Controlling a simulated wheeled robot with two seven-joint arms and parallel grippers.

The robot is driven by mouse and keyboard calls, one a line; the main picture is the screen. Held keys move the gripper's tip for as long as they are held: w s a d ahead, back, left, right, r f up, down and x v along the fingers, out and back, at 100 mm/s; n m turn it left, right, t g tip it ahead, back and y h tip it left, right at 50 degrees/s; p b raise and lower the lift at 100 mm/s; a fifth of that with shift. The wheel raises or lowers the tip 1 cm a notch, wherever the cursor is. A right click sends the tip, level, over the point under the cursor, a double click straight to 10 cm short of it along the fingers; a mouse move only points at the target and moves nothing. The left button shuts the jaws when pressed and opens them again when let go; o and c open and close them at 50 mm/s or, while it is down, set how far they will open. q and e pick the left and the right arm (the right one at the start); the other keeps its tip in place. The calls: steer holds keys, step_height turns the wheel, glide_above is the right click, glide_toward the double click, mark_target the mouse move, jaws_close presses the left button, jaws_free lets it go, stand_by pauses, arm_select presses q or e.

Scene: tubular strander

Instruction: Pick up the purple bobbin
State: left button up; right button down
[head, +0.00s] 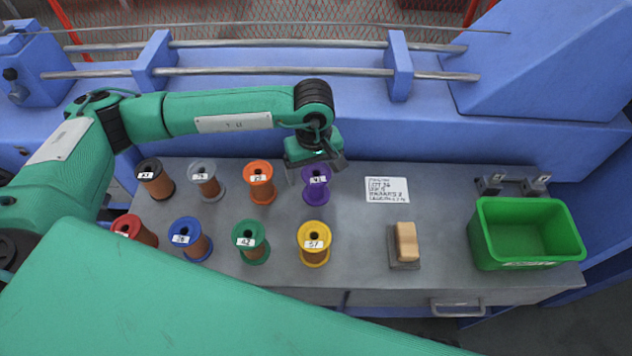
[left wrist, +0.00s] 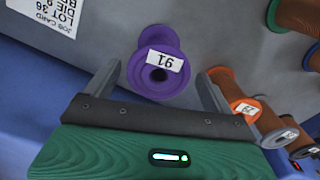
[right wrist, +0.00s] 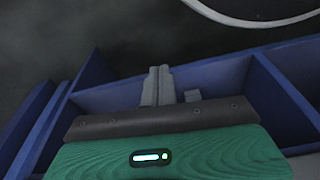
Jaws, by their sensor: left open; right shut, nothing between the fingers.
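The purple bobbin (head: 316,188) stands upright on the grey bench top, in the back row, with a white label reading 91. It also shows in the left wrist view (left wrist: 157,62), just beyond and between my open fingers. My left gripper (head: 317,174) is above and right at the bobbin, open, with one finger to each side in the left wrist view (left wrist: 160,82). I cannot tell whether a finger touches it. My right gripper (right wrist: 158,85) is shut and empty, away from the bobbin, before blue panels.
The orange bobbin (head: 260,183) stands left of the purple one and the yellow bobbin (head: 314,243) in front. Several other bobbins stand further left. A job card (head: 387,190), a wooden-handled block (head: 406,243) and a green bin (head: 527,234) are to the right. A blue machine runs behind.

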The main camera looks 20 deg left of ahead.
arm_select(q)
steer(key=shift+s+d+f, duration=0.1)
steer(key=shift+d+f, duration=0.05)
steer(key=shift+f, duration=0.45)
step_height(320, 180, down, 4)
steer(key=shift+s+d+f+p, duration=0.1)
steer(key=shift+d+f+p, duration=0.05)
steer(key=shift+p, duration=0.25)
arm_select(e)
steer(key=f, duration=0.2)
steer(key=shift+s+d+f, duration=0.2)
steer(key=shift+s+f, duration=0.1)
steer(key=shift+s, duration=0.1)
arm_select(q)
steer(key=shift+c, duration=0.5)
steer(key=c, duration=1)
